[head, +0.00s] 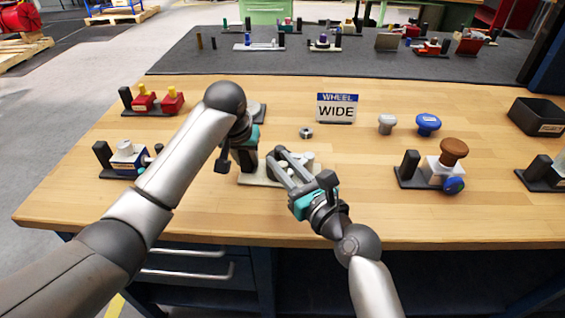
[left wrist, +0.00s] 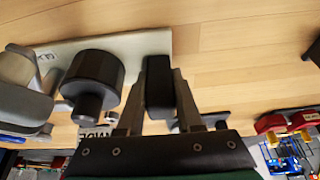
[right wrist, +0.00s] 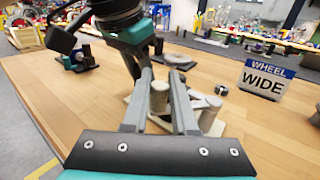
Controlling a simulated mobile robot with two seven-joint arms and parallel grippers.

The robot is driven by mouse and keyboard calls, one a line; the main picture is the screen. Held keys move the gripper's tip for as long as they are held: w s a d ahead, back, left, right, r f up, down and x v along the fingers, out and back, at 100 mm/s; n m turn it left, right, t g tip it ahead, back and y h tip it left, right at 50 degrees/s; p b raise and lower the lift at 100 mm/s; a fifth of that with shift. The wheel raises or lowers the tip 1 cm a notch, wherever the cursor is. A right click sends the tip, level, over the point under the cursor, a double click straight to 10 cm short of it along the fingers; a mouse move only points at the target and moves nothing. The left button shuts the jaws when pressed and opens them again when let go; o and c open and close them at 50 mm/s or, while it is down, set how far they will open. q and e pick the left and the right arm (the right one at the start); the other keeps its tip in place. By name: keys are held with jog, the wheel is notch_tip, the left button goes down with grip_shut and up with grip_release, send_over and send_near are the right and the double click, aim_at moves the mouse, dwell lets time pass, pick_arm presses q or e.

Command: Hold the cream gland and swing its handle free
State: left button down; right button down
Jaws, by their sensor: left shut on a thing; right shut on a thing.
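The cream gland (head: 247,181) is a pale base plate with upright parts, near the middle of the bench and partly hidden by my grippers. My left gripper (head: 246,165) is shut on its black block; in the left wrist view the block (left wrist: 158,82) stands between the fingers on the pale plate. A dark round knob (left wrist: 95,75) is beside it. My right gripper (head: 277,160) is shut on a pale upright post, seen between its fingers in the right wrist view (right wrist: 158,97). A pale grey bar (right wrist: 209,113) is beside the post. I cannot tell whether the handle is free.
A grey ring (head: 306,133) lies behind the gland, before a "WHEEL WIDE" sign (head: 337,108). A blue-and-white fixture (head: 128,157) is left; a brown-knobbed fixture (head: 450,160) is right.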

jog(key=shift+s, duration=0.15)
jog(key=shift+s+d+y, duration=0.15)
jog(key=shift+s+d, duration=0.1)
jog(key=shift+d, duration=0.25)
jog(key=shift+s+d+y, duration=0.15)
jog(key=shift+s+d, duration=0.1)
jog(key=shift+d, duration=0.25)
jog(key=d+n+g+y, duration=0.2)
jog(key=n+g+y, duration=0.1)
jog(key=shift+s+d+f+g, duration=0.15)
jog(key=shift+s+d+g, duration=0.05)
jog(key=shift+s+g, duration=0.1)
jog(key=d+n+g+y, duration=0.1)
jog(key=g, duration=0.1)
jog(key=d+n+g+y, duration=0.1)
jog(key=n+g, duration=0.1)
jog(key=shift+d+y, duration=0.35)
jog(key=shift+y, duration=0.05)
jog(key=shift+w+d, duration=0.15)
jog(key=shift+d, duration=0.45)
jog(key=shift+w+d, duration=0.25)
jog(key=shift+d, duration=0.2)
jog(key=shift+w+d, duration=0.2)
jog(key=shift+d, duration=0.25)
jog(key=c, duration=0.7)
grip_release()
jog(key=shift+a, duration=0.15)
